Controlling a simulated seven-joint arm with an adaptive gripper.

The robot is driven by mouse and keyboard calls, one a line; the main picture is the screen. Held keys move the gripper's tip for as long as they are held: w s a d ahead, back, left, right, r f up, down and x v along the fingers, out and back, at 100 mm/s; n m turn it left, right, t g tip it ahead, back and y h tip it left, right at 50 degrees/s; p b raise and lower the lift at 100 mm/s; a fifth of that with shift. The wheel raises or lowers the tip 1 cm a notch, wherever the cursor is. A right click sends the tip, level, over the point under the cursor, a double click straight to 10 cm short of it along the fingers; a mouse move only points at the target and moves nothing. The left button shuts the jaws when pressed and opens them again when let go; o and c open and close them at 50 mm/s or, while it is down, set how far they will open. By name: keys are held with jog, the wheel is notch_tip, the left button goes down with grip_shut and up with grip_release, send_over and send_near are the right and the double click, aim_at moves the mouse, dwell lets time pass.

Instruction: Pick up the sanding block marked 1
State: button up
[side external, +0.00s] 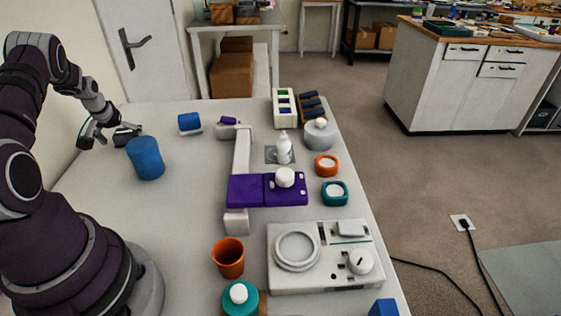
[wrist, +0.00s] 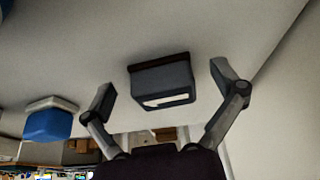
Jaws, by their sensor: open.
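A dark grey block with a brown layer along one side and a white label (wrist: 163,78) lies on the table in the wrist view. The mark on its label is too small to read, so I cannot tell its number. My gripper (wrist: 168,86) is open, with one finger on each side of this block and a gap at both sides. In the side view my gripper (side external: 106,134) is low over the left part of the table, behind the blue cylinder. The block there is hard to separate from the dark fingers.
A blue cylinder (side external: 145,160) stands close to my gripper. A blue block with a white base (side external: 189,123) lies to the right; a blue and white one shows in the wrist view (wrist: 48,124). A purple fixture (side external: 245,190) occupies the middle. Table around the grey block is clear.

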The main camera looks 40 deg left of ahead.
jog(key=c, duration=1.3)
jog(key=shift+o, duration=0.2)
jog(key=shift+r, duration=0.15)
